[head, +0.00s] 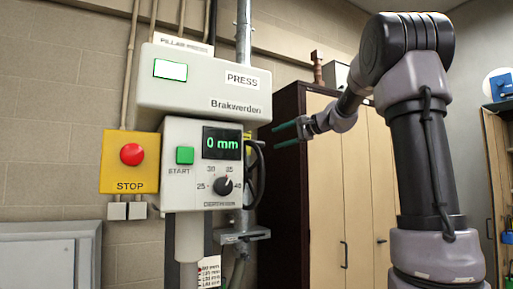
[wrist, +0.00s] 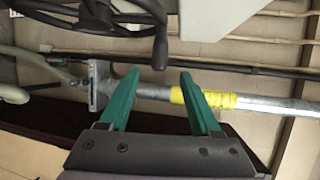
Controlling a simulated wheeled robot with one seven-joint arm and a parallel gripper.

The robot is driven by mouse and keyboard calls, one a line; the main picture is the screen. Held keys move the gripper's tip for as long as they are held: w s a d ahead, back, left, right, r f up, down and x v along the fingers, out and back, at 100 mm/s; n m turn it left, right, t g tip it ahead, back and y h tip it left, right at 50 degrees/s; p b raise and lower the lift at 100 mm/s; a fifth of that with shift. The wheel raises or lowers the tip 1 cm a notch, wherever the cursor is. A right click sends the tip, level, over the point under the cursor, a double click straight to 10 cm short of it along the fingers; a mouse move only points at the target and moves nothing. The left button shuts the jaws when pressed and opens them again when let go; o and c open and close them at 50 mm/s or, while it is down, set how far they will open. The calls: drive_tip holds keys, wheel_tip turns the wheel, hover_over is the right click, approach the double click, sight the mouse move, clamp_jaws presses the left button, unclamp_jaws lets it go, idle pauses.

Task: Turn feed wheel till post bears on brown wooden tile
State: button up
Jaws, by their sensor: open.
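The black feed wheel (head: 260,168) is on the right side of the press, seen nearly edge-on. In the wrist view part of the wheel (wrist: 88,27) shows at the top left, with its dark handle (wrist: 160,52) pointing down towards the gap between my fingers. My gripper (head: 277,133) has green fingers, is open and empty, and is to the right of the press. In the wrist view my gripper (wrist: 159,74) has its fingertips just below the handle; contact does not show. A pale post (head: 188,238) hangs under the press head. I cannot make out the brown wooden tile.
The press display (head: 221,143) reads 0 mm. A green START button (head: 185,155) and a dial (head: 223,186) are on its front. A red STOP button (head: 132,154) is at the left. A small metal bracket (head: 243,235) juts out below the wheel. A wooden cabinet (head: 330,205) stands behind my arm.

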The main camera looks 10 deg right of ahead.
sight(261, 143)
drive_tip(key=x, duration=1)
drive_tip(key=shift+w+a, duration=0.2)
drive_tip(key=shift+a, duration=0.05)
clamp_jaws()
drive_tip(key=shift+f, duration=0.1)
idle(0.9)
